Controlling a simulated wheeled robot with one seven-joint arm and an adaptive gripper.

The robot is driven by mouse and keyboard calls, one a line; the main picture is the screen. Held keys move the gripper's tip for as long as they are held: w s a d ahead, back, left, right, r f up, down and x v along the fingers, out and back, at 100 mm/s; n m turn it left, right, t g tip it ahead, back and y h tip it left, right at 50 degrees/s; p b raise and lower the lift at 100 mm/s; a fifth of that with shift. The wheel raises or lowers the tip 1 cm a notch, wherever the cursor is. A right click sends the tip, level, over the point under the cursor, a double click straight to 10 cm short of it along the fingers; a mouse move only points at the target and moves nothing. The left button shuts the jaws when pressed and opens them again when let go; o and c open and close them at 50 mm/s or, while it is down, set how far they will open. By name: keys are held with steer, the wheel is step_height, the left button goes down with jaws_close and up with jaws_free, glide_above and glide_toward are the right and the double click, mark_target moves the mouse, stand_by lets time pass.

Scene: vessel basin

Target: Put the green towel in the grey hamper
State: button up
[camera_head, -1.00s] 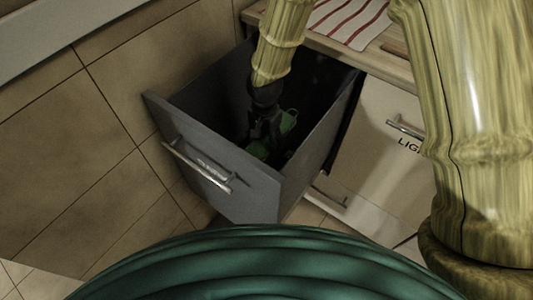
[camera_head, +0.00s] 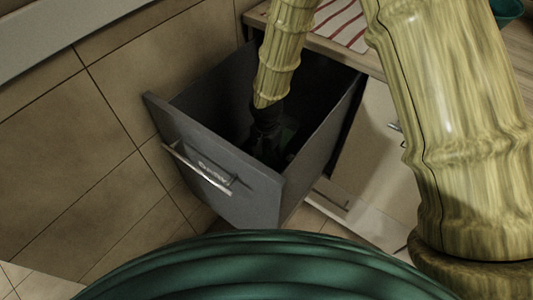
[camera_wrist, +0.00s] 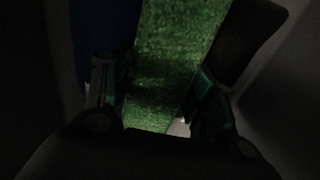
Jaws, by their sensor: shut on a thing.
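The grey hamper (camera_head: 225,195) is a deep pull-out bin with a metal handle, standing open in the head view. My gripper (camera_head: 268,155) is down inside it, pointing downward, dark and hard to make out. In the wrist view my gripper (camera_wrist: 162,85) is shut on the green towel (camera_wrist: 178,35), which runs between the two fingers. In the head view only a faint dark green patch of the towel (camera_head: 290,128) shows beside the gripper. The hamper's floor is in shadow, so I cannot tell whether the towel touches it.
A blue thing (camera_wrist: 105,30) is left of the towel in the wrist view. A pale cabinet front (camera_head: 365,150) stands right of the hamper, partly behind my arm. A red-striped cloth (camera_head: 342,22) lies on the wooden counter (camera_head: 315,42). A tiled wall (camera_head: 90,160) is at left.

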mark_target(266, 154)
steer(key=o, duration=1)
steer(key=shift+o, duration=0.2)
step_height(266, 154, up, 12)
steer(key=p, duration=0.1)
steer(key=shift+r, duration=0.15)
